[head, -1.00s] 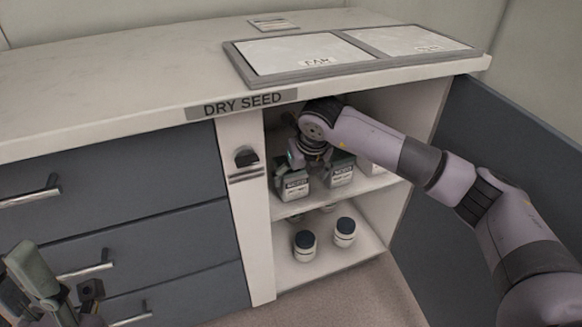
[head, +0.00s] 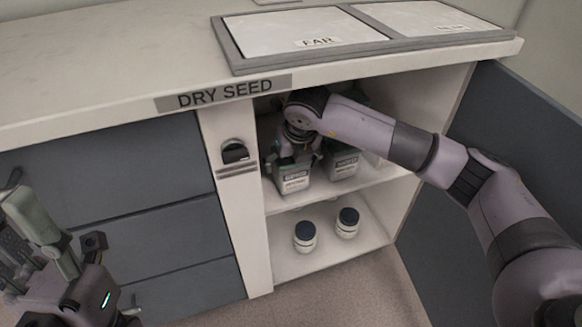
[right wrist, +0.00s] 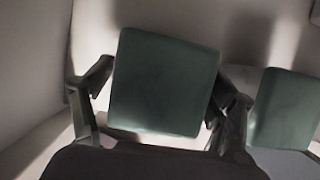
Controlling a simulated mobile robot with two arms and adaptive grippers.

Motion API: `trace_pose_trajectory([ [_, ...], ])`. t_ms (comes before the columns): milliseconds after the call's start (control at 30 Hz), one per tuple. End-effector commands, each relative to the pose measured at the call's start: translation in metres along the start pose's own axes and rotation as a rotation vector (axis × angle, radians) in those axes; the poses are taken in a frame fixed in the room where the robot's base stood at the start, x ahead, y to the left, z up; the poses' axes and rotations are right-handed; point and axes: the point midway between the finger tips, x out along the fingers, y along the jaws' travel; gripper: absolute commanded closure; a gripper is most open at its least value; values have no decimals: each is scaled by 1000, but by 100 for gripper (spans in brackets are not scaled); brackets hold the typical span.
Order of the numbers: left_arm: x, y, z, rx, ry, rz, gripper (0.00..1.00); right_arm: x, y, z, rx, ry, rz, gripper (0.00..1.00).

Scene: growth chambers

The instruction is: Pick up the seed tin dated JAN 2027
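A grey-green seed tin (head: 294,180) with a white label stands on the upper shelf of the open cupboard. A second tin (head: 342,162) like it stands to its right. The dates on the labels are too small to read. My right gripper (head: 297,160) is over the first tin, pointing down. In the right wrist view its fingers straddle this tin's green lid (right wrist: 163,82), with a small gap showing at the left finger. The second tin's lid (right wrist: 286,108) is just right of the right finger. My left gripper (head: 45,235) is at the lower left, away from the tins; its fingertips are unclear.
Two white jars with dark lids (head: 305,237) (head: 347,222) stand on the lower shelf. A pale upright panel (head: 235,215) bounds the cupboard on the left. The open dark door (head: 480,150) is on the right. The counter above carries a grey-framed tray (head: 228,50).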

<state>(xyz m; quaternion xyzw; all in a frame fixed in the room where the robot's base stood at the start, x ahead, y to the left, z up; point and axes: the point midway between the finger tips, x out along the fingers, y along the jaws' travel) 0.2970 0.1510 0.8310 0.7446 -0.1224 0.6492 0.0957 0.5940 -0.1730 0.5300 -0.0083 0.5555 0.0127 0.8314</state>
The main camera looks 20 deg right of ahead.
Motion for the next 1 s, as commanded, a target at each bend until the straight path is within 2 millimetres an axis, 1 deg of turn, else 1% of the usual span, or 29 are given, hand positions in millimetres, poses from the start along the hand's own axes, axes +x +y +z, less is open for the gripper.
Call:
trace_pose_trajectory([
  [33, 0, 0, 0, 0, 0, 0, 60, 0, 0, 0, 0, 0, 0, 28],
  [67, 0, 0, 0, 0, 0, 0, 60, 0, 0, 0, 0, 0, 0, 30],
  [700, 0, 0, 0, -1, 0, 0, 60, 0, 0, 0, 0, 0, 0, 72],
  [1000, 1, 0, 0, -1, 0, 0, 60, -1, -1, 1, 0, -1, 0, 73],
])
